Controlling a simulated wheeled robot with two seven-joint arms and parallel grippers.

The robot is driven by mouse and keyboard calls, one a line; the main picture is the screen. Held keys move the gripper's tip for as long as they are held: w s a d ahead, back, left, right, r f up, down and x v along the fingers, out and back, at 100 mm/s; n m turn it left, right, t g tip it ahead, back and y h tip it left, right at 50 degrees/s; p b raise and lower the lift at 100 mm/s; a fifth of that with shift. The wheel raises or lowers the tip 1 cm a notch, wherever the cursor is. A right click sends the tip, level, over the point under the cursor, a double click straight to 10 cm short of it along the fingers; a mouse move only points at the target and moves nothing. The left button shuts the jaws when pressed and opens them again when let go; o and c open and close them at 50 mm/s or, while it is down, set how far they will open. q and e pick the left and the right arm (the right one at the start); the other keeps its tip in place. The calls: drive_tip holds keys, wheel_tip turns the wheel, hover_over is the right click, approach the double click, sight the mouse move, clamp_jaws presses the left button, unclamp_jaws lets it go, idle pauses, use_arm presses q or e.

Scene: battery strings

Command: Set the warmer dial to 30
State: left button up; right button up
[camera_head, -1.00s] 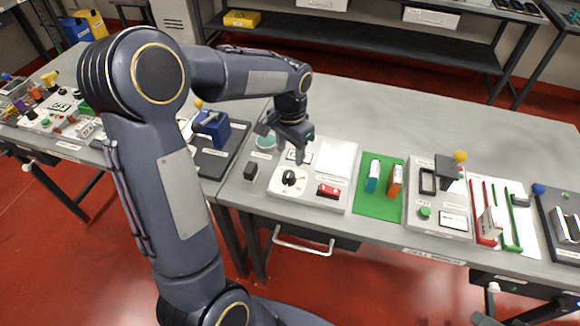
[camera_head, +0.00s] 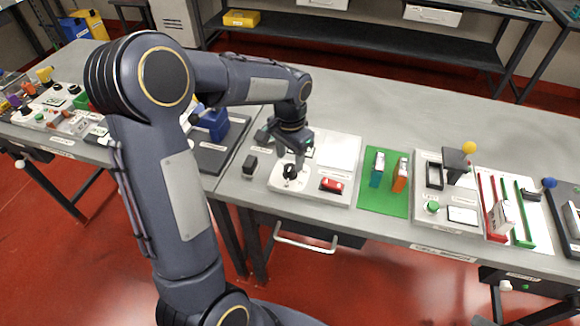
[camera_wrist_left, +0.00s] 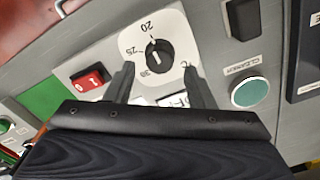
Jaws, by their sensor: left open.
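The warmer dial is a black round knob (camera_wrist_left: 158,55) on a white plate (camera_wrist_left: 130,42) with marks such as 20, 25 and 30 in the left wrist view. A white pointer line shows on the knob, pointing near the 25 side. In the head view the knob (camera_head: 290,172) sits on the grey-white warmer panel. My left gripper (camera_wrist_left: 158,75) is open, with one finger on each side of the knob's near edge. In the head view the left gripper (camera_head: 288,163) is just above the knob. I cannot tell whether the fingers touch it. My right gripper is not in view.
A red rocker switch (camera_head: 331,185) is right of the dial. A black block (camera_head: 250,164) is to its left. A green mat (camera_head: 384,199) with upright blue and orange pieces lies farther right. A round green pad (camera_wrist_left: 249,92) is near the gripper.

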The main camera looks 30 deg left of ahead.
sight(290, 167)
use_arm(q)
drive_tip(key=shift+f, duration=0.15)
drive_tip(key=shift+f+b, duration=1.25)
drive_tip(key=shift+f, duration=0.4)
drive_tip(key=c, duration=0.8)
drive_tip(key=n, duration=0.5)
drive_tip(key=shift+n, duration=0.3)
drive_tip(key=n, duration=0.5)
drive_tip(key=shift+n, duration=0.4)
